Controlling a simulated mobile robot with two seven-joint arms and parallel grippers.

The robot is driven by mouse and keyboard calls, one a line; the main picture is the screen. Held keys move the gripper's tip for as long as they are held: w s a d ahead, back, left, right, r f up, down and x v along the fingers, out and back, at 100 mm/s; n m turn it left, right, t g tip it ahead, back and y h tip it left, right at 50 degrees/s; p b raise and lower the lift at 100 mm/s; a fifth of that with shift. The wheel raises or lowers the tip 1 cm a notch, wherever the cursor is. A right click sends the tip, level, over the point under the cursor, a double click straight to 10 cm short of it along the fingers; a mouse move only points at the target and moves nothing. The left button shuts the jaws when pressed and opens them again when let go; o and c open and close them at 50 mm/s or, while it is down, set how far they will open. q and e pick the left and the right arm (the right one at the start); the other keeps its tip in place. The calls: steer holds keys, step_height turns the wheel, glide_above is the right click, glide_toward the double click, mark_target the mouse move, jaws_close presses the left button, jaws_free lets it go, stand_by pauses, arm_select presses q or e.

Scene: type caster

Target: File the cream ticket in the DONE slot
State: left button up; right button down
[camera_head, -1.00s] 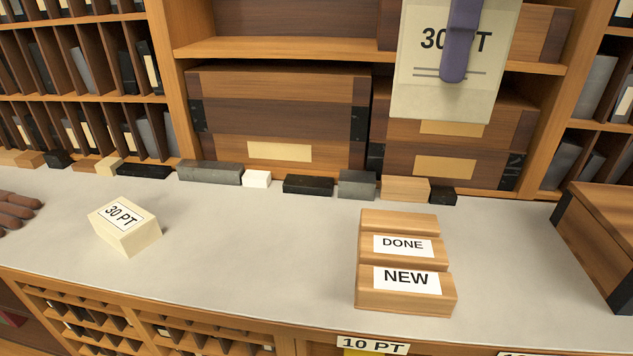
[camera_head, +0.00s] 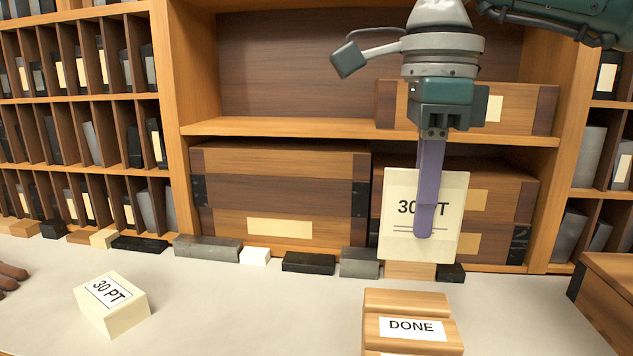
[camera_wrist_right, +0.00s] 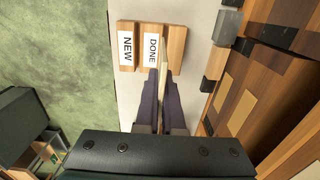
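My right gripper (camera_head: 424,228) is shut on the cream ticket (camera_head: 397,222), which is marked "30 PT" and hangs upright. One purple finger covers part of its print. The wooden holder (camera_head: 405,298) stands on the counter below it, with a white DONE label (camera_head: 413,328); its front is cut off by the picture's lower edge. In the right wrist view, the ticket (camera_wrist_right: 163,70) shows edge-on between the fingers, beside the DONE label (camera_wrist_right: 152,46). The NEW label (camera_wrist_right: 126,47) is farther left. The ticket appears above the holder; contact cannot be told.
A cream box marked 30 PT (camera_head: 112,304) stands on the counter at left. Several small blocks, including a white one (camera_head: 255,256), line the counter's back. Wooden cases (camera_head: 280,190) fill the shelf behind. The counter between box and holder is clear.

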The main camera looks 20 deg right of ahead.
mark_target(417, 259)
steer(key=shift+w+d+f, duration=0.15)
steer(key=shift+f, duration=0.25)
steer(key=shift+w+d+f, duration=0.15)
steer(key=shift+f, duration=0.2)
step_height(417, 259, down, 4)
steer(key=b, duration=0.4)
steer(key=shift+f, duration=0.4)
steer(key=shift+f, duration=0.15)
steer(key=shift+f+b, duration=0.95)
steer(key=shift+f+b, duration=0.85)
steer(key=shift+f, duration=0.15)
